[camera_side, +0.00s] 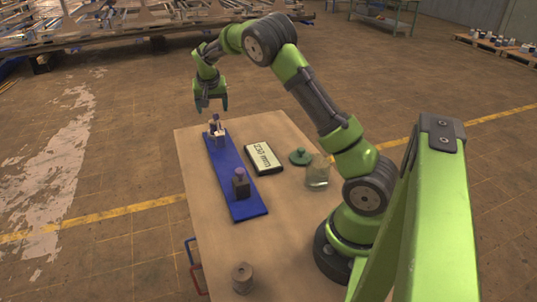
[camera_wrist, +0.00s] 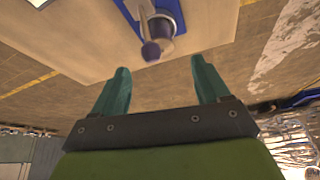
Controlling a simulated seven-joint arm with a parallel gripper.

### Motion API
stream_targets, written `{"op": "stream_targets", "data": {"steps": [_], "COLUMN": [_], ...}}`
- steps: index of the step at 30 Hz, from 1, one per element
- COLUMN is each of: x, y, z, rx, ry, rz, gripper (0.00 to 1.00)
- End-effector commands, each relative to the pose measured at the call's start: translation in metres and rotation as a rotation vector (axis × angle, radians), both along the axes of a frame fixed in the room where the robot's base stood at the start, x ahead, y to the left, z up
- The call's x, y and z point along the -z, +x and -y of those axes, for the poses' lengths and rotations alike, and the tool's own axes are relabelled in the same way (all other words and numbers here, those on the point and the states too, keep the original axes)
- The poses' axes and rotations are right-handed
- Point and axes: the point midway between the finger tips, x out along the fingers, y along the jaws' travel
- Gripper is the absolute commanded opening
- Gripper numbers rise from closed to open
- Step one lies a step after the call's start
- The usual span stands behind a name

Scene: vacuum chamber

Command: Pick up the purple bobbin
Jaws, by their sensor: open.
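A small purple piece, which looks like the purple bobbin (camera_side: 240,173), sits on top of a dark block (camera_side: 241,188) toward the near end of the blue board (camera_side: 224,166). My gripper (camera_side: 212,107) is open and empty, above the far end of the board. Just below it stands a whitish fixture with a dark upright part (camera_side: 215,128). In the wrist view, my open fingers (camera_wrist: 160,67) point toward a dark purplish round-ended piece (camera_wrist: 151,51) beside a grey round part (camera_wrist: 162,26). I cannot tell whether this piece is a bobbin.
A black-framed display reading 230 mm (camera_side: 263,157) lies right of the board. A green lid (camera_side: 300,156) and a clear glass container (camera_side: 317,175) stand farther right. A brown spool-shaped object (camera_side: 242,278) stands near the table's front. The tabletop (camera_side: 255,235) between is clear.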

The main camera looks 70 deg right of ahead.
Motion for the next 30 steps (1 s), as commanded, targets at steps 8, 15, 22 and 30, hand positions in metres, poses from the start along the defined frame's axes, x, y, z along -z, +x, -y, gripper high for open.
{"op": "stream_targets", "data": {"steps": [8, 15, 22, 30], "x": [0.023, 0.054, 0.067, 0.067], "y": [0.005, 0.014, 0.017, 0.017], "z": [0.009, 0.021, 0.026, 0.026], "rx": [0.001, 0.001, -0.001, -0.001], "ry": [0.001, 0.001, 0.0, 0.001], "rz": [0.0, -0.001, 0.002, 0.002], "gripper": [0.75, 0.75, 0.75, 0.58]}}
